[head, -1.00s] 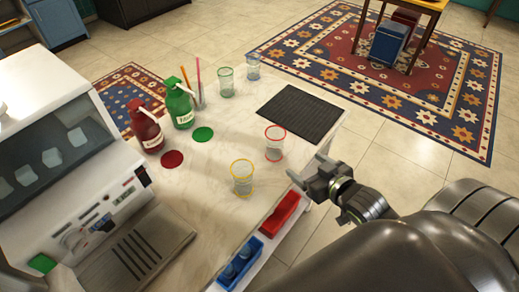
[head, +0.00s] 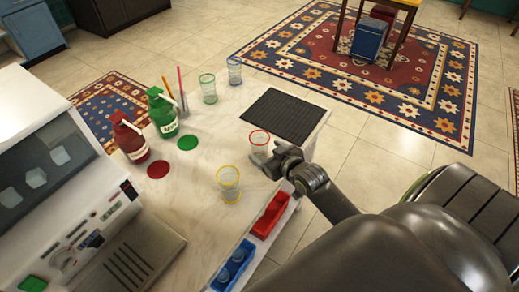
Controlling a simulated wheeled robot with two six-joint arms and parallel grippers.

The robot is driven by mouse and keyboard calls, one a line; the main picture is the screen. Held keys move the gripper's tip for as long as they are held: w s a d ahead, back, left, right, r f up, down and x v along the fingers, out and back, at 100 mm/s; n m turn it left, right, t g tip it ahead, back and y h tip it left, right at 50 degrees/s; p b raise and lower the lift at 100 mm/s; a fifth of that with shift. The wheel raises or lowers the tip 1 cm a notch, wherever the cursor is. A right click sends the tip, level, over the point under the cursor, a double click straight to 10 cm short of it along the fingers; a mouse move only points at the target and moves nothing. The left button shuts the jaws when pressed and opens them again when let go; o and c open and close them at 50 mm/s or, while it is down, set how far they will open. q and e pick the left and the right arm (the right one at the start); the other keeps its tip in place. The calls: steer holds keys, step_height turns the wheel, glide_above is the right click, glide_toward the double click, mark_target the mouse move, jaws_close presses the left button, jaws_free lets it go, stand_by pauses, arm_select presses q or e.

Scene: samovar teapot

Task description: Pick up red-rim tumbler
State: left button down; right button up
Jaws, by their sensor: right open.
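The red-rim tumbler (head: 259,139) is clear glass and stands upright on the pale counter, just in front of the dark ribbed mat. My right gripper (head: 268,158) is at the tumbler's near right side and hides its lower part. Its jaws are open; whether a finger touches the glass I cannot tell. My left gripper is not in view.
A yellow-rim tumbler (head: 229,184) stands close by, to the front left. Green-rim (head: 208,89) and blue-rim (head: 234,71) tumblers stand at the back. Red (head: 130,139) and green (head: 162,113) bottles stand left. The dark mat (head: 284,117) is bare.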

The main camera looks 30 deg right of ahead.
mark_target(264, 151)
steer(key=shift+w, duration=0.45)
steer(key=shift+p+x, duration=0.55)
steer(key=shift+x, duration=1.5)
steer(key=shift+s+f, duration=0.1)
steer(key=c, duration=1.1)
steer(key=shift+r+b, duration=0.3)
steer(key=shift+r, duration=4.75)
steer(key=shift+a, duration=0.15)
